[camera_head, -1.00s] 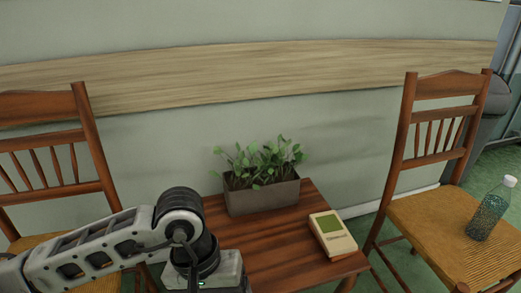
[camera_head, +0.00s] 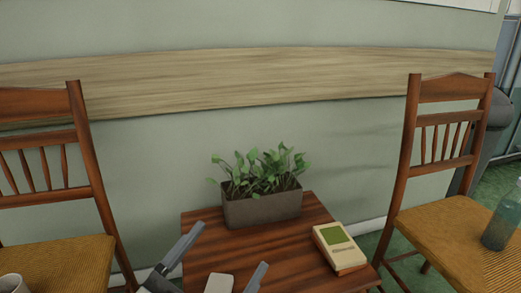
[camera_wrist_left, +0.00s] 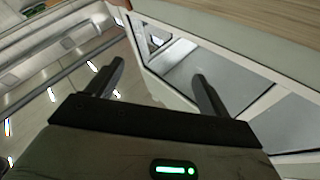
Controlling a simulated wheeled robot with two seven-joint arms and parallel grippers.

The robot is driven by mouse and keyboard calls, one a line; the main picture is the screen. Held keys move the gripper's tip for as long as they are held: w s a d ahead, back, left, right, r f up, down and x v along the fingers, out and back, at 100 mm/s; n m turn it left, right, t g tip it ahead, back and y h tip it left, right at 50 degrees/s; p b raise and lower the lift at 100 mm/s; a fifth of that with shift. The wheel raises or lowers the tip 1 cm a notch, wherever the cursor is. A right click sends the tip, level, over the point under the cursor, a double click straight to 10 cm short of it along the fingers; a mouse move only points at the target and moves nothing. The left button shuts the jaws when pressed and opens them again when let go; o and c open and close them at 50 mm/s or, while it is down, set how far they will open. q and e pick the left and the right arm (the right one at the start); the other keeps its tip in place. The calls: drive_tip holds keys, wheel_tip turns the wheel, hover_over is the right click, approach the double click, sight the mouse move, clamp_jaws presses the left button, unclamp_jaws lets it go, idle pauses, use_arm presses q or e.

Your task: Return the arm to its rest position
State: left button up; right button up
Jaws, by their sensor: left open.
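My left gripper (camera_head: 232,246) is at the bottom of the head view, in front of or over the near part of the small wooden table (camera_head: 285,240). Its two grey fingers are spread apart. In the left wrist view the fingers (camera_wrist_left: 158,72) are also apart, with nothing between them. A small pale block (camera_head: 218,284) shows between the fingers in the head view; I cannot tell if it lies on the table or belongs to the gripper. My right gripper is in neither view.
A planter (camera_head: 262,208) with green plants and a cream boxed item (camera_head: 340,249) stand on the table. A mug (camera_head: 12,284) is on the left chair (camera_head: 60,265). A bottle (camera_head: 503,218) stands on the right chair (camera_head: 440,232). The wall (camera_head: 350,150) is close behind.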

use_arm(q)
drive_tip(key=s+a+f+n+g+y+b, duration=0.1)
drive_tip(key=s+f+n+g, duration=0.1)
drive_tip(key=f+n, duration=0.35)
drive_tip(key=s+a+f+n+g+y, duration=0.1)
drive_tip(key=f+n+g+y, duration=0.1)
drive_tip(key=f+n+g, duration=0.3)
drive_tip(key=s+a+r+m+y+p, duration=0.2)
drive_tip(key=a+r+y+p, duration=0.3)
drive_tip(key=p, duration=2.4)
wheel_tip(320, 180, up, 5)
drive_tip(key=shift+s+a+g, duration=0.25)
drive_tip(key=shift+a+g, duration=0.15)
drive_tip(key=shift+a, duration=0.45)
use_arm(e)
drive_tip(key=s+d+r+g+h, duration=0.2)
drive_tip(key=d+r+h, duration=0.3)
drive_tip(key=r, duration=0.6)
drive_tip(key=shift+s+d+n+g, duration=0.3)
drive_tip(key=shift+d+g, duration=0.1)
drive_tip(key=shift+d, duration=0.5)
